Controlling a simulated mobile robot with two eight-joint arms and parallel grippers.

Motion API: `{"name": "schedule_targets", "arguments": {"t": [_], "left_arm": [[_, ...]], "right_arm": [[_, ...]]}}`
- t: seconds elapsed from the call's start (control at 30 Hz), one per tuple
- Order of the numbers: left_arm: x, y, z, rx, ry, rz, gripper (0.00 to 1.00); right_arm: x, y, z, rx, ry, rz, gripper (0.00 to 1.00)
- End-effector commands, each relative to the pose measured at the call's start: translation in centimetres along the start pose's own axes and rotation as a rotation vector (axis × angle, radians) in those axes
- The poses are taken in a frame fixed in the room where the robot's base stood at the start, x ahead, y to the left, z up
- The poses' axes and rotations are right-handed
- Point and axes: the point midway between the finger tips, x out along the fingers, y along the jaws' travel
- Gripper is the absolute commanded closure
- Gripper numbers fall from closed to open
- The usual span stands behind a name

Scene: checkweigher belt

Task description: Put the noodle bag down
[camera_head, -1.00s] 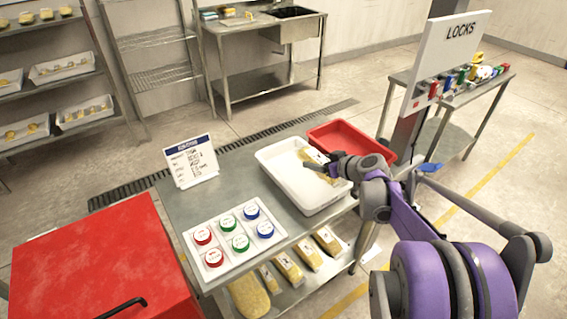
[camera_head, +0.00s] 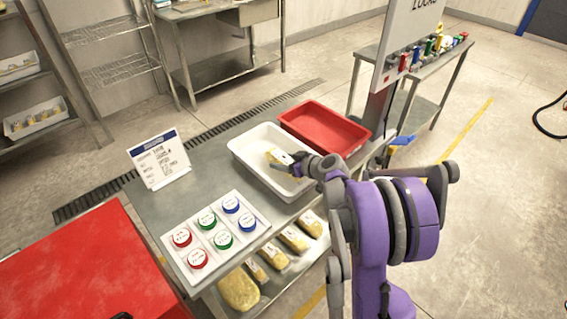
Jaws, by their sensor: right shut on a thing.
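A small yellow noodle bag with a white label (camera_head: 274,157) is held by my right gripper (camera_head: 284,161) over the white tray (camera_head: 240,156) on the steel table. The gripper reaches in from the right, shut on the bag. The bag is at or inside the tray's opening; whether it touches the tray floor I cannot tell. The gripper hides part of the bag. My left gripper is not in view.
A red tray (camera_head: 353,144) stands beside the white tray. A panel of coloured discs (camera_head: 215,240) and a sign card (camera_head: 160,160) stand to the left. Several more bags (camera_head: 240,290) lie on the lower shelf. A red cabinet (camera_head: 75,270) is at lower left.

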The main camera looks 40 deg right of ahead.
Motion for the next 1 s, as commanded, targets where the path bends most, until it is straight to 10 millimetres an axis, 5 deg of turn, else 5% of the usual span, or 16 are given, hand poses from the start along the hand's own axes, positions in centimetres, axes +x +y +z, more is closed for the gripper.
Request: {"name": "schedule_targets", "arguments": {"t": [0.2,0.23,0.37,0.77,1.0], "left_arm": [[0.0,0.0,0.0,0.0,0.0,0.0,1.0],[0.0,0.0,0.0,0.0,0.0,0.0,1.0],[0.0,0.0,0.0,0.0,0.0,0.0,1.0],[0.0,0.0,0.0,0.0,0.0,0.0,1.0],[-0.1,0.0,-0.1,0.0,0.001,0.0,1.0]], "right_arm": [[0.2,0.0,0.3,-0.001,0.0,0.0,1.0],[0.2,0.0,0.4,-0.001,-0.001,0.0,0.26],[0.2,0.0,0.3,-0.001,-0.001,0.0,0.02],[-0.6,0.0,0.3,0.001,0.0,0.001,0.01],[-5.1,0.1,0.2,0.002,0.0,0.003,0.01]]}}
